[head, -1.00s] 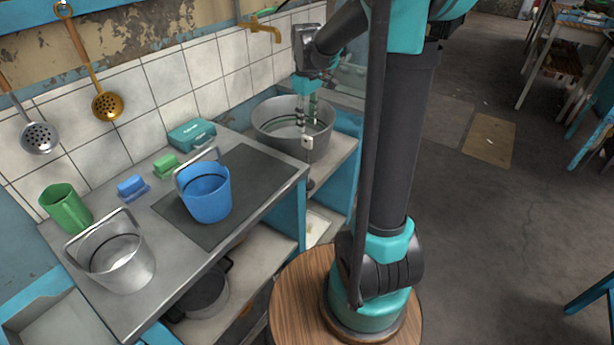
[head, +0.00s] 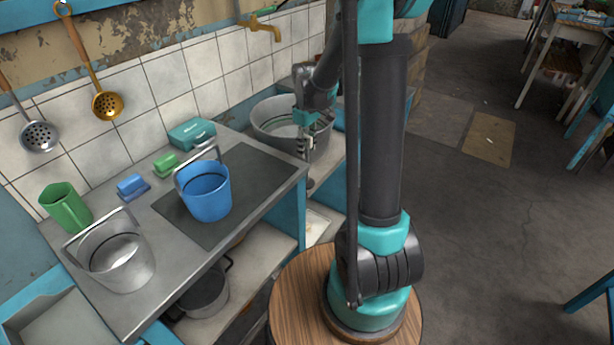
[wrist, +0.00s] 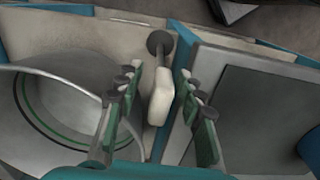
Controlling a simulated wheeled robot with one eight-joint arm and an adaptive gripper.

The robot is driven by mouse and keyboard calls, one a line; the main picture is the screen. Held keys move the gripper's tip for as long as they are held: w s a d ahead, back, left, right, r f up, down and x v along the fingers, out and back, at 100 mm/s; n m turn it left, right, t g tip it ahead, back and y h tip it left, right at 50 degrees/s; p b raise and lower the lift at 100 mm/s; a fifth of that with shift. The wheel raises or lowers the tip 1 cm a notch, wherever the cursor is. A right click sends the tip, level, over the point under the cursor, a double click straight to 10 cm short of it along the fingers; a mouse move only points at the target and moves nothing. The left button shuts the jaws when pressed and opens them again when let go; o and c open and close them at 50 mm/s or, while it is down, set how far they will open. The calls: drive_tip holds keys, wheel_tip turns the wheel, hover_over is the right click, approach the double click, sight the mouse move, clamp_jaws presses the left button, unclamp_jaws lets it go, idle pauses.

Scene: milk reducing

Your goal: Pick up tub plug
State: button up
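The tub plug has a white handle (wrist: 160,97) on a thin grey stem with a dark round disc (wrist: 160,43). My gripper (head: 307,143) is down at the plug's upper part. In the wrist view, its green-padded fingers (wrist: 160,84) are apart, one on each side of the white handle, with gaps showing.
The tub's wall (wrist: 70,75) is close to the left finger in the wrist view. The counter (head: 262,160) with a blue bucket (head: 207,196) stands left of the tub in the head view. A brass tap (head: 262,28) is on the tiled wall above.

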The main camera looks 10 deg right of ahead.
drive_tip(key=shift+c, duration=0.3)
clamp_jaws()
drive_tip(key=shift+r, duration=0.1)
